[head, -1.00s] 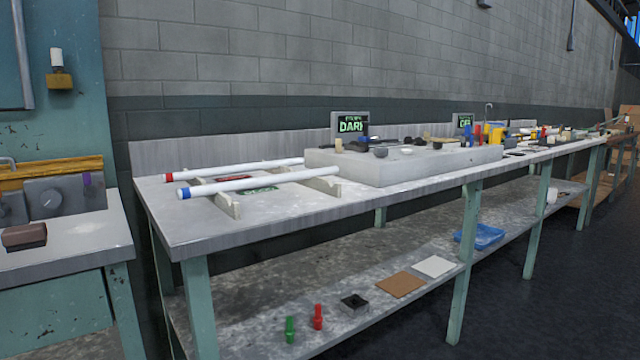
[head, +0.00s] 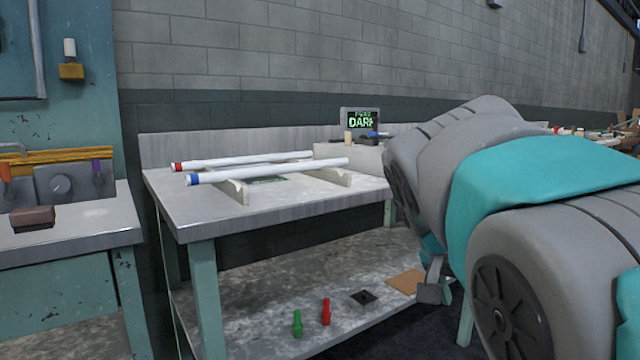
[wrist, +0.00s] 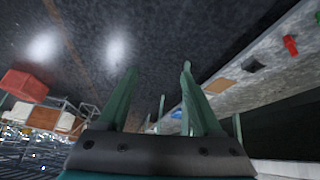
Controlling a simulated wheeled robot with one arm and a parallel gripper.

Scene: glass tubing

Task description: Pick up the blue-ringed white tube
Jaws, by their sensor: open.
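The blue-ringed white tube (head: 275,169) lies level across two pale notched supports on the bench. Its blue ring is at the left end. A second white tube (head: 245,160) with a red ring lies behind it, roughly parallel. My gripper (wrist: 160,68) is open and empty in the wrist view, its two green fingers spread over the dark floor beside the bench. No tube shows between or near the fingers. In the head view my arm fills the right side and hides part of the bench; the gripper fingers are not clear there.
The bench top (head: 190,214) is bare in front of the tubes. A display reading DARK (head: 361,121) stands behind. The lower shelf holds a green piece (head: 297,323), a red piece (head: 326,312) and a brown square (head: 406,282). Another bench (head: 95,225) stands at left.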

